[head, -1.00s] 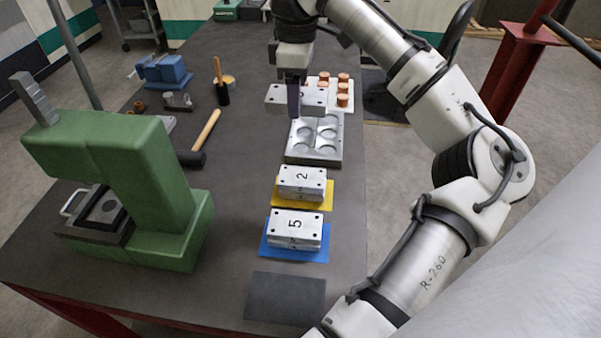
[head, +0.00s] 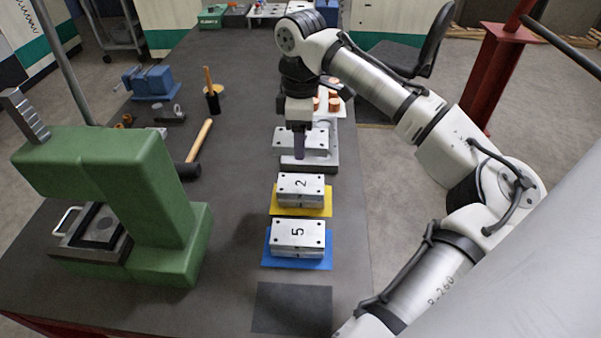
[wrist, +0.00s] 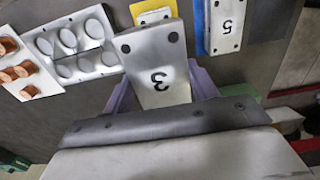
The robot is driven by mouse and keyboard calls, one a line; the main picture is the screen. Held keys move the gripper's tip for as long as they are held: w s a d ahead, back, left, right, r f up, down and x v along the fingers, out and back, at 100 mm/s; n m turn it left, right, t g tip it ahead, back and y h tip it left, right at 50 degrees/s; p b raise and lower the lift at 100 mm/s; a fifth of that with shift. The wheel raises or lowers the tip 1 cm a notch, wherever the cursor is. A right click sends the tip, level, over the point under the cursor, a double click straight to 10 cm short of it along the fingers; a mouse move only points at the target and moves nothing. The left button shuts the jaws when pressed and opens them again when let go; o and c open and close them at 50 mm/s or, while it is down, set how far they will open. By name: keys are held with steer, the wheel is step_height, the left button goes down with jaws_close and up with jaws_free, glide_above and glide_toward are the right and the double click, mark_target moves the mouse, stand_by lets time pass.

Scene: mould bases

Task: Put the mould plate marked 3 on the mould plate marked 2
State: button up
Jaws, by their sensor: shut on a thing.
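The plate marked 3 (wrist: 159,62) is held in my gripper (wrist: 162,92), with the purple fingers on both sides of it. In the head view my gripper (head: 300,145) holds this plate (head: 312,138) raised over the near part of the grey cavity tray. The plate marked 2 (head: 300,185) lies on a yellow mat (head: 320,208), nearer the camera than the held plate and apart from it. In the wrist view the held plate hides most of the yellow mat (wrist: 150,8), and the 2 does not show.
The plate marked 5 (head: 297,235) lies on a blue mat (head: 315,264). A bare dark mat (head: 291,307) is nearer still. The cavity tray (head: 310,166) and copper cylinders (wrist: 18,70) are behind.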

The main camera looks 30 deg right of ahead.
mark_target(300, 183)
step_height(300, 183, down, 11)
steer(key=b, duration=0.8)
steer(key=shift+r+b, duration=0.1)
steer(key=shift+b, duration=0.2)
steer(key=shift+r, duration=0.1)
steer(key=o, duration=1.4)
steer(key=shift+c, duration=0.2)
step_height(300, 183, up, 12)
steer(key=shift+b, duration=0.45)
